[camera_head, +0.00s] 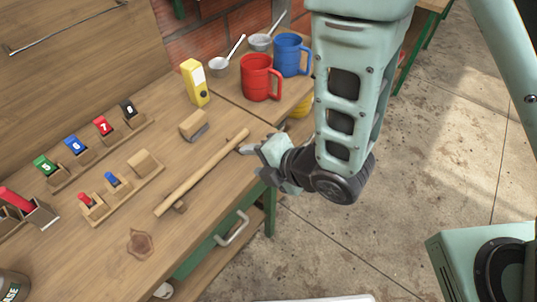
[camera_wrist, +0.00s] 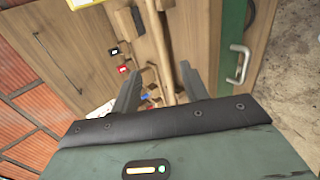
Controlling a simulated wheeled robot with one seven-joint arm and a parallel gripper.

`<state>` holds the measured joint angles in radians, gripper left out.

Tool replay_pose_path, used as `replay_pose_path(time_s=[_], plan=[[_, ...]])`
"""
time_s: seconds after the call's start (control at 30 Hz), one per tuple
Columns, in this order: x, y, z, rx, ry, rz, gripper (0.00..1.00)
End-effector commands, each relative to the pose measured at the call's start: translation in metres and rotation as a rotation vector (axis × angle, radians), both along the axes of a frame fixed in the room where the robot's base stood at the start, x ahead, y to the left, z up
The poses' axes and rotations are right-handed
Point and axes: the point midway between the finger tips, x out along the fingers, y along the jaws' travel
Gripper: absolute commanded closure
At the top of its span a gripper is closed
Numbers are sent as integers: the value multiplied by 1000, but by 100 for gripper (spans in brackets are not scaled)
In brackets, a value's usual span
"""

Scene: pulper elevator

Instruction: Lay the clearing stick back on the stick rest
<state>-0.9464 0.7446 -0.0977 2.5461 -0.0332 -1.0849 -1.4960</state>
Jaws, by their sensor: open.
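The clearing stick (camera_head: 205,170) is a long pale wooden rod lying diagonally along the front of the wooden bench. A small wooden support, apparently part of the stick rest (camera_head: 180,207), shows under its lower left part; I cannot tell whether the far end is also supported. My gripper (camera_head: 254,148) is open beside the stick's upper right end, over the bench's front edge. In the wrist view the stick (camera_wrist: 159,45) runs lengthwise through the gap between my open fingers (camera_wrist: 160,75), which do not appear to grip it.
Red (camera_head: 261,78) and blue (camera_head: 291,55) mugs stand at the back right, near a yellow box (camera_head: 195,82). A wooden block (camera_head: 194,124) lies behind the stick. Numbered pieces stand in a rack (camera_head: 92,158). A drawer handle (camera_head: 233,228) sticks out below the front edge.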

Motion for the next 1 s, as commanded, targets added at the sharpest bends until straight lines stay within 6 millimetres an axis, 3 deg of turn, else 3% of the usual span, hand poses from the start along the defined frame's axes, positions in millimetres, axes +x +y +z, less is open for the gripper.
replay_pose_path(time_s=[0.07, 0.4, 1.0], plan=[[-6, -7, 13, -4, 3, 0, 56], [-13, -15, 21, -4, 3, -1, 56], [-19, -23, 22, 0, 0, -1, 56]])
